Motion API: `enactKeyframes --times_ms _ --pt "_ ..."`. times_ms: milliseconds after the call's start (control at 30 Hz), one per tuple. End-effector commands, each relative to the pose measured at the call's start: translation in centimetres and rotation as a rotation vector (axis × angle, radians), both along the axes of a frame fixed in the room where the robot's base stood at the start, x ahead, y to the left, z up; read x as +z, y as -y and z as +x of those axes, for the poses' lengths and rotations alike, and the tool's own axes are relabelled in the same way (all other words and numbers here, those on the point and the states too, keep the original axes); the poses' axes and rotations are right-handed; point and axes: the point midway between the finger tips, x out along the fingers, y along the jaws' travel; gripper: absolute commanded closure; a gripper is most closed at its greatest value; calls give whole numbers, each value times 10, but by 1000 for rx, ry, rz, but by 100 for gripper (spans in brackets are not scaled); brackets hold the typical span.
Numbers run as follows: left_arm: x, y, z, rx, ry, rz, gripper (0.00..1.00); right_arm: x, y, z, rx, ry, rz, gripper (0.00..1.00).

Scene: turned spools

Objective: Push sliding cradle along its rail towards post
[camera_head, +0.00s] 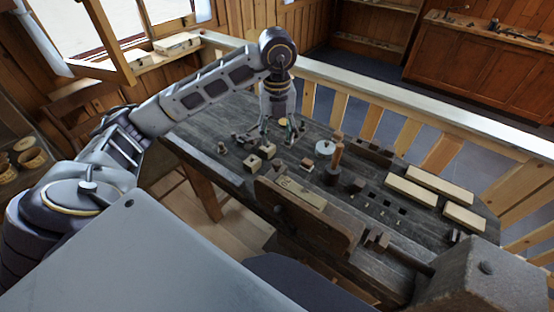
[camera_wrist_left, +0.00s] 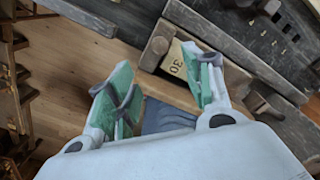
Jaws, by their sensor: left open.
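My left gripper (camera_head: 277,129) points down over the far left part of the dark workbench, its fingers apart with nothing seen held. That plate (camera_head: 301,191) lies along the bench's front side in the head view. A small pale round thing (camera_head: 283,122) shows between the fingers. An upright orange-brown peg (camera_head: 337,154) stands on a dark base to the right. I cannot tell for sure which pieces are the cradle, rail and post.
Small wooden blocks (camera_head: 268,151) lie left of the plate. A white-topped round piece (camera_head: 325,147) stands behind the peg. A brown vise jaw (camera_head: 305,222) runs along the front edge. Pale boards (camera_head: 411,190) lie at right, and a grey block (camera_head: 485,275) stands front right.

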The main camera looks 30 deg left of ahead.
Motion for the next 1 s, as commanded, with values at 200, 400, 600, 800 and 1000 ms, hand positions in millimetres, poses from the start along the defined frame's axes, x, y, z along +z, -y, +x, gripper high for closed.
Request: enactKeyframes --times_ms 200,400,600,800,1000 --pt "-22 0 0 0 -1 0 49 3 0 0 0 0 0 60" --pt "-44 0 0 0 -1 0 49 5 0 0 0 0 0 60" --pt "-67 0 0 1 -3 0 49 8 0 0 0 0 0 60" --pt "-89 0 0 1 -2 -1 49 11 0 0 0 -1 0 60" --pt "-106 0 0 0 -1 -1 49 14 0 -1 0 -1 0 60"
